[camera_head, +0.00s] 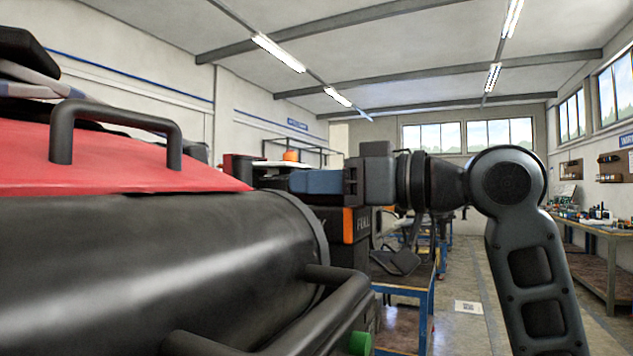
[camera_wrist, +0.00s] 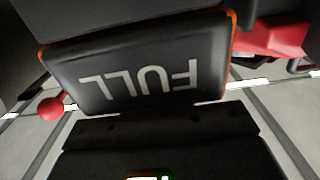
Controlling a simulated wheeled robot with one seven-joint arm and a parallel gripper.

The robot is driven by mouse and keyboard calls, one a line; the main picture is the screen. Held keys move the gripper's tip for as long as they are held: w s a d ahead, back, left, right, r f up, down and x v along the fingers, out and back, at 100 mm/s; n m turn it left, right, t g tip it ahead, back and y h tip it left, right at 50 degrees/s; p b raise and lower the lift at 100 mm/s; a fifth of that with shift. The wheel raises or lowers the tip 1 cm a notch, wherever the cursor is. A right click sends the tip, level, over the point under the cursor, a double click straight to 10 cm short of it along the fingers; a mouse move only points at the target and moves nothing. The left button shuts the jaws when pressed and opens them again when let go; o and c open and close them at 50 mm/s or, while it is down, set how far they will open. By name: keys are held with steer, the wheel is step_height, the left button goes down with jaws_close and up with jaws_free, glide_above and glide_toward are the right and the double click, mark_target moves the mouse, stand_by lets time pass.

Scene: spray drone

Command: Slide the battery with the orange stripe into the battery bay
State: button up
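The battery with the orange stripe (camera_head: 346,222) is a dark box marked FULL, directly below my gripper (camera_head: 318,183) in the head view. In the wrist view the battery (camera_wrist: 140,70) shows its FULL label upside down and an orange edge. A dark block with a small green light fills the bottom of that view, close to the battery. I cannot tell whether my gripper touches or holds the battery, because its fingertips are not clear. The large black cylinder and red cover of the drone (camera_head: 150,155) fill the left of the head view. I cannot make out the battery bay.
Black tubular rails (camera_head: 300,315) with a green cap stand at the front of the drone. A blue-framed table (camera_head: 427,310) is behind the battery. A workbench (camera_head: 600,235) runs along the right wall. Open floor lies between them.

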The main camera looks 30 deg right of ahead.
steer(key=o, duration=0.5)
steer(key=shift+s+d, duration=0.1)
steer(key=b+v, duration=0.1)
steer(key=v, duration=0.6)
steer(key=shift+s+d, duration=0.15)
steer(key=shift+s, duration=0.1)
stand_by(0.5)
